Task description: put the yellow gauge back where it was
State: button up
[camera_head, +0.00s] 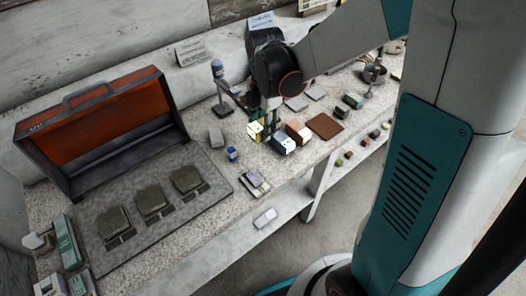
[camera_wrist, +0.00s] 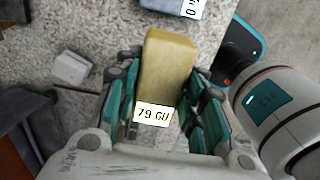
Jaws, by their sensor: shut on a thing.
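The yellow gauge (camera_head: 254,131) is a small block with a white label, seen in the head view over the middle of the bench. In the wrist view the yellow gauge (camera_wrist: 170,68) fills the space between the fingers, and its label reads "79 GU". My gripper (camera_head: 264,127) is shut on it, with fingers on both sides in the wrist view (camera_wrist: 165,88). I cannot tell whether the gauge touches the bench. The spot where it was before is not marked in these views.
A blue jar (camera_head: 232,154) is to the left. An open orange-lined case (camera_head: 105,122) and a grey mat (camera_head: 205,206) take up the left.

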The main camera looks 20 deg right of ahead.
aim_at(264, 158)
notch_tip(264, 158, down, 12)
jog(key=b, duration=0.3)
jog(key=shift+r+b, duration=0.2)
jog(key=shift+b, duration=0.1)
jog(key=shift+f, duration=0.15)
jog(key=o, duration=0.9)
jog(key=shift+o, duration=0.2)
